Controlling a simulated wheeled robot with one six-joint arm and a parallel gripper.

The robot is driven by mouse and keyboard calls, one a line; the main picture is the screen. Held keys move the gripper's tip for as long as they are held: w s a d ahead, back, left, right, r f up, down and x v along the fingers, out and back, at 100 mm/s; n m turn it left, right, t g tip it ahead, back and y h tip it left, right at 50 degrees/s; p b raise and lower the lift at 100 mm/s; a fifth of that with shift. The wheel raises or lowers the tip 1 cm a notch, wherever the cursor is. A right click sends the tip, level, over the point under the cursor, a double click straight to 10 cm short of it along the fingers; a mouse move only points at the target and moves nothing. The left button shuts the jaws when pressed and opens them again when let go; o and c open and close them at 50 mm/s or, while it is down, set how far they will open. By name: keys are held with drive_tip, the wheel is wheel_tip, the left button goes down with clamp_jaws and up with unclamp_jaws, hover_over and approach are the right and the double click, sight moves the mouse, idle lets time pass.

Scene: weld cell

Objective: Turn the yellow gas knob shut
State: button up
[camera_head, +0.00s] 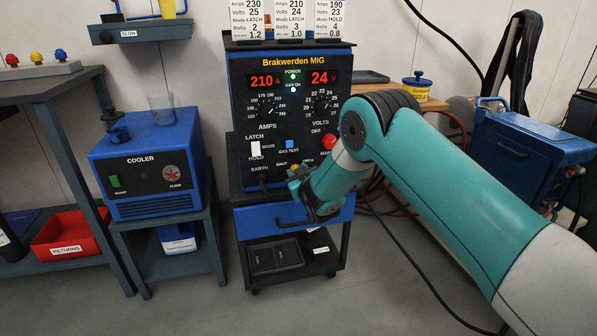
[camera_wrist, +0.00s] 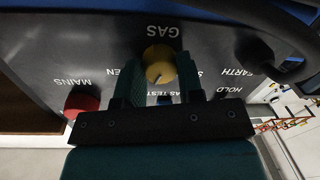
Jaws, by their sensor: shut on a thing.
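The yellow gas knob (camera_wrist: 158,60) is on the dark lower panel of the welder (camera_head: 292,110), beside the upside-down word GAS in the wrist view. My gripper (camera_wrist: 158,70) has a finger on each side of the knob and is shut on it. A pale mark shows on the knob's face, on the side toward my gripper; its exact angle is hard to read. The fingers partly cover the OPEN and SHUT labels in the wrist view. In the head view my gripper (camera_head: 297,176) is at the panel's lower edge, with a bit of yellow showing.
A red mains knob (camera_head: 328,142) is close to my arm and also shows in the wrist view (camera_wrist: 82,101). A drawer (camera_head: 285,217) is below the panel. Lit POWER and GAS ON lamps show. The cooler (camera_head: 150,165) stands left; a dark cable curves near my gripper.

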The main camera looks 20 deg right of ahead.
drive_tip(key=n+p, duration=0.1)
drive_tip(key=n, duration=0.5)
drive_tip(key=shift+a+r+h+p, duration=0.1)
drive_tip(key=shift+r+h+p, duration=0.05)
drive_tip(key=shift+h+p, duration=0.2)
drive_tip(key=n, duration=0.3)
drive_tip(key=n+h+p, duration=0.1)
drive_tip(key=n, duration=0.1)
drive_tip(key=shift+n+g, duration=0.3)
drive_tip(key=shift+n, duration=0.1)
drive_tip(key=o, duration=0.9)
drive_tip(key=s+b, duration=0.3)
drive_tip(key=s, duration=0.2)
drive_tip(key=s+r+b, duration=0.1)
drive_tip(key=s+b, duration=0.3)
drive_tip(key=s, duration=0.2)
drive_tip(key=s+b, duration=0.3)
drive_tip(key=s, duration=0.3)
drive_tip(key=shift+s+r+b, duration=0.15)
drive_tip(key=shift+b, duration=0.25)
